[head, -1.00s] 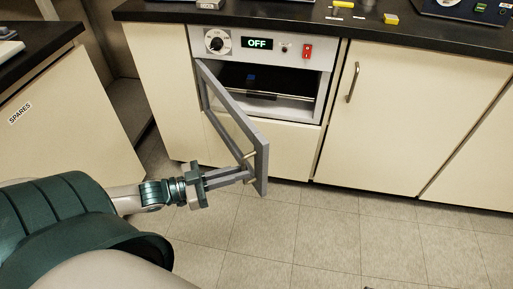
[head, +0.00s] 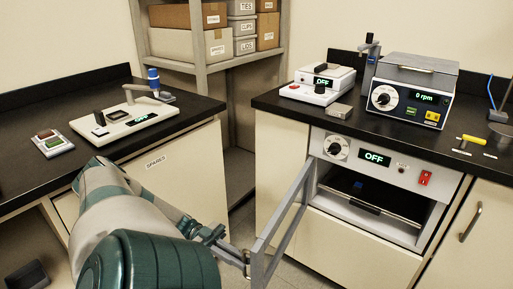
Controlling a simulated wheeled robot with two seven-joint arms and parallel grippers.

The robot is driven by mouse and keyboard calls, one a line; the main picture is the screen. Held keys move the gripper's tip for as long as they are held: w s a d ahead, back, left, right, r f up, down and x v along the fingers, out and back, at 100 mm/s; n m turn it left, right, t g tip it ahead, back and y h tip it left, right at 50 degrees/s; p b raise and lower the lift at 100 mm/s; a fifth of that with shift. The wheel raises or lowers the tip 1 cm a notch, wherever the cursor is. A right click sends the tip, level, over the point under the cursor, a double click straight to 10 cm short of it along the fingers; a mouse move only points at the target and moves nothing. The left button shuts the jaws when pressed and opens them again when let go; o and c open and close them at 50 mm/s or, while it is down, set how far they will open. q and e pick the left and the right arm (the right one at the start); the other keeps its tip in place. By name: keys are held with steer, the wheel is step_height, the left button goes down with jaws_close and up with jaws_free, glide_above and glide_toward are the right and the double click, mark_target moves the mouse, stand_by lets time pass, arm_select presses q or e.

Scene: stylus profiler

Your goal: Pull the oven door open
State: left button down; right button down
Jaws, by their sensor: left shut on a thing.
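The oven (head: 408,174) is built in under the black counter, with a dial, a display reading OFF and a red switch. Its grey-framed door (head: 285,226) is hinged on the left and stands wide open, swung out toward me. The oven cavity shows a dark shelf (head: 376,194) with a small blue thing on it. My left gripper (head: 240,259) is at the door's free edge, shut on the door handle (head: 247,257); the fingertips are small and partly hidden by the door. My right gripper is not in view.
A left counter (head: 40,180) holds instruments. A shelf rack (head: 205,68) with boxes stands behind. On the right counter are a spinner-like machine (head: 408,98) reading 0 rpm and a smaller white device (head: 320,84). A cupboard handle (head: 470,222) is right of the oven.

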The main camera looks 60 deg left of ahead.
arm_select(q)
steer(key=shift+v, duration=1)
steer(key=shift+w, duration=0.15)
steer(key=c, duration=1.8)
jaws_free()
steer(key=shift+w, duration=0.1)
steer(key=shift+c, duration=0.2)
steer(key=shift+r, duration=0.1)
